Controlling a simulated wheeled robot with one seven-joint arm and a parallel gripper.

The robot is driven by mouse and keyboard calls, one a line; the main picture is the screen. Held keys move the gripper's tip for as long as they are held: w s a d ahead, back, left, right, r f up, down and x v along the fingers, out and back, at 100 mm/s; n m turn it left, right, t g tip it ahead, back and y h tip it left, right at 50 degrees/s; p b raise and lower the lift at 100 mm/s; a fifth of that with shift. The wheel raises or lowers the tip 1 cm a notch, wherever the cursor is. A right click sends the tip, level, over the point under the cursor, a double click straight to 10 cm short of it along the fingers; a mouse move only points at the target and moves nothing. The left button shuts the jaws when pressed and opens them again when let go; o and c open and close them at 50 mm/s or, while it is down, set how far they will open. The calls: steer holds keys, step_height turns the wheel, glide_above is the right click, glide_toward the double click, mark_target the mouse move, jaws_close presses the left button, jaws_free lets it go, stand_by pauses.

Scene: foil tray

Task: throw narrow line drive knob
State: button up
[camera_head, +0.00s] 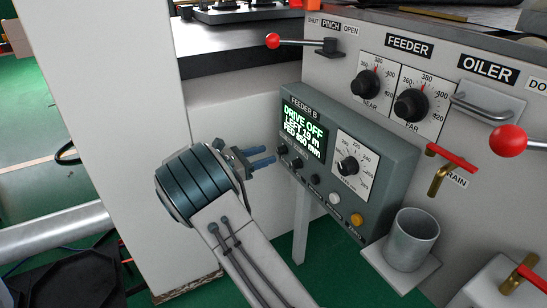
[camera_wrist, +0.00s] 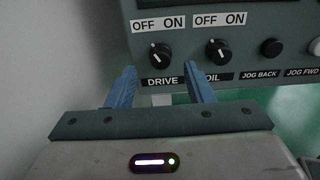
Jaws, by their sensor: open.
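The DRIVE knob (camera_wrist: 159,55) is small, round and black, with a white pointer line tilted up-left, toward the OFF side of its OFF/ON label. It is the leftmost knob (camera_head: 282,148) on the lower part of the grey FEEDER B panel (camera_head: 375,155). The panel's screen (camera_head: 303,131) reads DRIVE OFF. My gripper (camera_head: 271,157) is open and empty, just left of the panel in the head view. In the wrist view its blue fingertips (camera_wrist: 160,72) straddle the knob's column, slightly below it; I cannot tell whether they touch the panel.
A similar OIL knob (camera_wrist: 218,51) sits close on the right, near my right finger. The black JOG BACK button (camera_wrist: 271,47) follows. A metal cup (camera_head: 412,240) stands on a shelf right of the panel. A red-handled drain valve (camera_head: 450,160) is above it.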

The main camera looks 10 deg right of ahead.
mark_target(278, 152)
steer(key=shift+b+x, duration=0.45)
steer(key=shift+x, duration=1.6)
steer(key=c, duration=1)
steer(key=shift+o, duration=0.2)
steer(key=shift+s+m+p, duration=0.1)
steer(key=shift+m+p, duration=0.3)
steer(key=shift+m, duration=0.7)
steer(key=m, duration=0.3)
steer(key=shift+m, duration=0.3)
steer(key=m+b, duration=0.1)
steer(key=m, duration=0.4)
steer(key=shift+s+f+m, duration=0.1)
steer(key=shift+m, duration=0.6)
